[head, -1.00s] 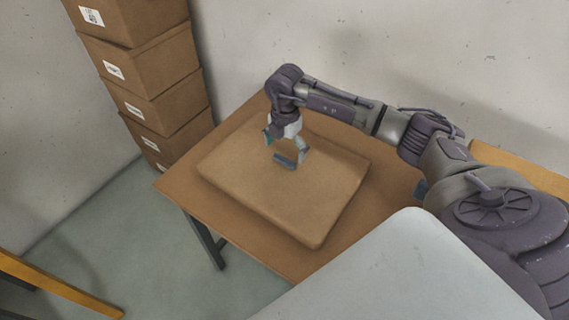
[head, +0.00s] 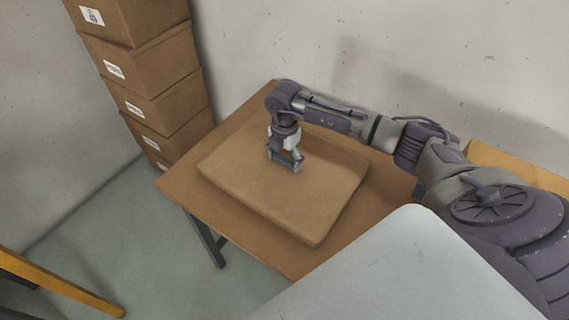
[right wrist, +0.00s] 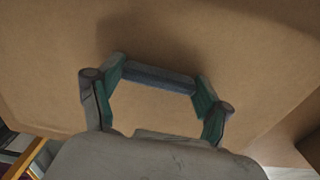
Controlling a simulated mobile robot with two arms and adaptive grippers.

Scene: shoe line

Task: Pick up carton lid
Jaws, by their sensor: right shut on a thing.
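The carton lid (head: 300,205) is a wide, flat brown piece with rounded corners, lying flat on the brown table. A short dark grey-blue bar (right wrist: 155,78), like a handle, is on its top. My right gripper (head: 285,163) points down over the back part of the lid and is shut on this bar. In the right wrist view, the teal-padded fingers of the right gripper (right wrist: 157,88) are at the two ends of the bar, with the lid's brown surface (right wrist: 240,50) filling most of the picture. My left gripper is not in view.
A stack of brown cartons (head: 155,75) with white labels stands left of the brown table (head: 175,187), near the wall. A pale grey surface (head: 410,265) is in front at the right. A yellow beam (head: 60,287) crosses the lower left. Grey floor is clear between.

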